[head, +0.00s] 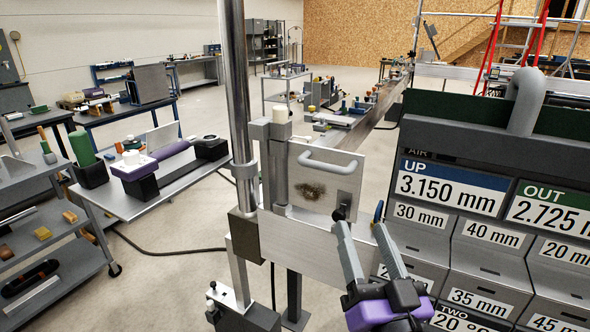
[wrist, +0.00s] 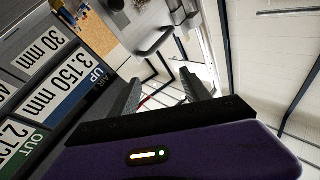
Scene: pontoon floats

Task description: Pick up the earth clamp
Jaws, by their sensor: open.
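I cannot pick out an earth clamp with certainty in either view. My gripper (head: 358,212) is at the lower middle of the head view, with its purple body below and its two fingers pointing up. The fingers are apart with nothing visible between them. They appear in front of the right side of a pale metal plate (head: 312,205) with a curved handle and a brown scorched patch. A small dark grey piece (head: 344,197) shows at the plate's right edge, just above the left fingertip. In the wrist view my gripper (wrist: 160,78) is also open, with the curved handle (wrist: 155,43) beyond it.
A grey cabinet (head: 455,245) with size labels stands close on the right. A tall metal post (head: 237,90) rises left of the plate. A side table (head: 150,198) holds a purple-and-white tool (head: 137,175). Open floor lies between the table and the post.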

